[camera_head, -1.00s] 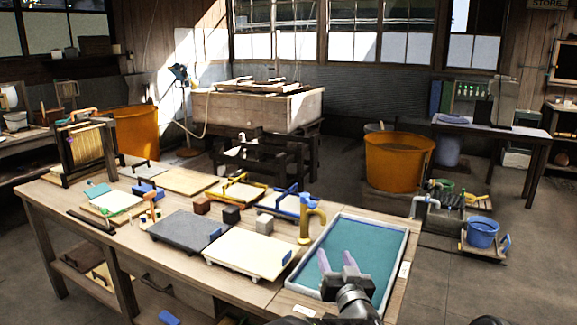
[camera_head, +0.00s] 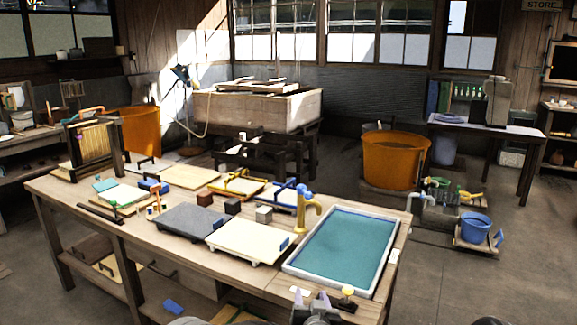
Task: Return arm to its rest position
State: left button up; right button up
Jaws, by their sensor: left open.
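My left gripper (camera_head: 311,299) shows at the bottom edge of the head view, in front of the table's front edge. Its two grey-purple fingers point up and stand apart, with nothing between them. The rest of my left arm is mostly cut off by the frame. My right gripper is not in view. A white-rimmed tray (camera_head: 393,262) with a teal inside lies at the right end of the wooden table (camera_head: 150,232), behind and right of the left gripper.
Open floor (camera_head: 500,275) lies right.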

pick_arm(q)
jog(key=s+a+f+g+h, duration=0.1)
jog(key=s+a+f+g, duration=0.1)
jog(key=s+a+f, duration=0.4)
jog(key=s+a+f+g, duration=0.1)
jog(key=s+f+g, duration=0.2)
jog(key=f, duration=0.5)
jog(key=s+a+f+g+h, duration=0.1)
jog(key=s+a+f+g, duration=0.1)
jog(key=s+a+f, duration=0.4)
jog(key=s+f+n+g+h, duration=0.1)
jog(key=s+f+g, duration=0.3)
jog(key=s, duration=1)
jog(key=s+f+n+g+h+p, duration=0.1)
jog(key=s+f+g, duration=0.3)
jog(key=s, duration=0.9)
jog(key=shift+s+n+h+p, duration=0.3)
jog(key=shift+s+n+h, duration=0.1)
jog(key=shift+n, duration=0.3)
